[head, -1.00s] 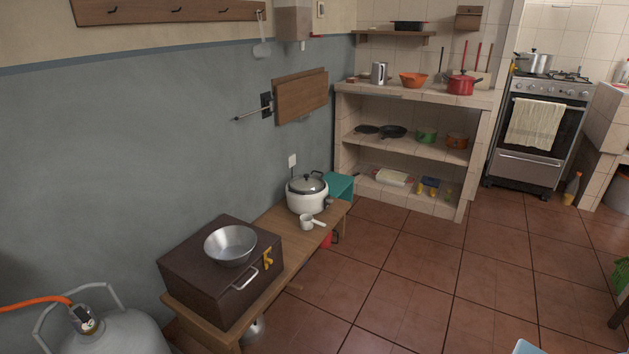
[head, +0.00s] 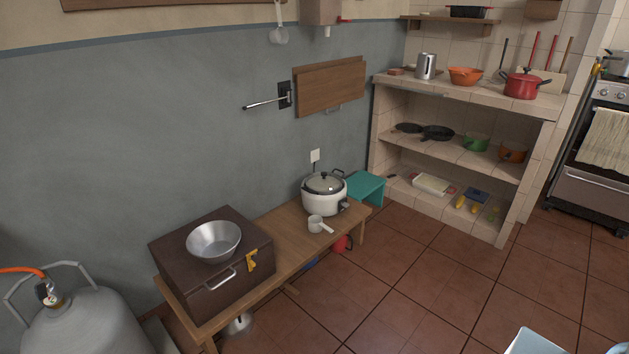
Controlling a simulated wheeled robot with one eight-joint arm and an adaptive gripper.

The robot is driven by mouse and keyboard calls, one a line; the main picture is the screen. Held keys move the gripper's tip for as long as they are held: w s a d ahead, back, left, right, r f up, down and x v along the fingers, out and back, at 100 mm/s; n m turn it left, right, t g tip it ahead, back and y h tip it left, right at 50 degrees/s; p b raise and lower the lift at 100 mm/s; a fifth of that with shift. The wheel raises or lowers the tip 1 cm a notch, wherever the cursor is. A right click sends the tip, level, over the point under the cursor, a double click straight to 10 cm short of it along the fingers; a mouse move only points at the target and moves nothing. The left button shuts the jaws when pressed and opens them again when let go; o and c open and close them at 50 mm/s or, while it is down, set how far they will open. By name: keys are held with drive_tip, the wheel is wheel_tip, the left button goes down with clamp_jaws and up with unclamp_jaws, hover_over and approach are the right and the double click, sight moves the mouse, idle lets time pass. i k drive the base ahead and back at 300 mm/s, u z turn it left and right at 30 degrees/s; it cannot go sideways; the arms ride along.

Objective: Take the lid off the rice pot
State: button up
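The rice pot (head: 324,202) is a white cooker with dark handles at its sides. It stands upright on the far part of a low wooden bench against the blue-grey wall. Its lid (head: 325,183) is metallic with a dark knob and sits on top of the pot. My gripper is not in view.
On the wooden bench (head: 284,241) a white dipper (head: 318,224) stands in front of the pot. A dark box (head: 190,283) with a metal bowl (head: 214,240) is at the near end. A teal stool (head: 367,188) stands behind the pot. A gas cylinder (head: 95,325) is lower left. The tiled floor (head: 400,290) is mostly clear.

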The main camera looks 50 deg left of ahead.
sight(324, 181)
drive_tip(key=u, duration=0.45)
drive_tip(key=i, duration=0.95)
drive_tip(key=u, duration=1.1)
drive_tip(key=i, duration=0.75)
drive_tip(key=u, duration=0.45)
